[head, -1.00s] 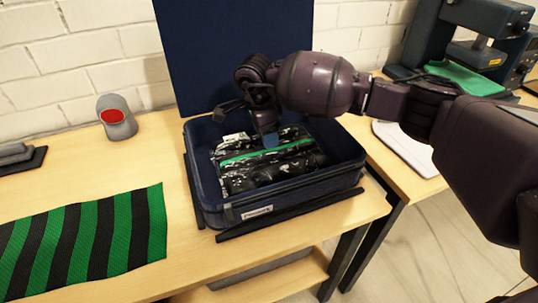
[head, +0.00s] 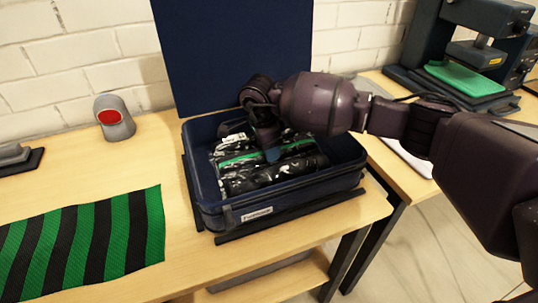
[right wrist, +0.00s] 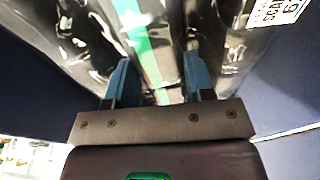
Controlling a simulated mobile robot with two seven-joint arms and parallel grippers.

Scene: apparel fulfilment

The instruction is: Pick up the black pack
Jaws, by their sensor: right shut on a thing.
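The black pack (head: 275,177) is a glossy black bag with a green stripe. It lies in the dark blue bin (head: 290,207) on the wooden table. My right gripper (head: 271,155) reaches down into the bin from above and is shut on the pack. In the right wrist view the two blue fingers (right wrist: 154,82) press into the shiny black film on both sides of the green stripe (right wrist: 140,45). A white printed label (right wrist: 277,12) shows at the upper right there. The arm hides part of the pack in the head view. My left gripper is not in view.
A green-and-black striped cloth (head: 85,240) lies on the table at the left. A grey device with a red face (head: 113,117) stands near the wall. A dark blue panel (head: 235,55) rises behind the bin. A press-like machine (head: 470,50) stands on the right table.

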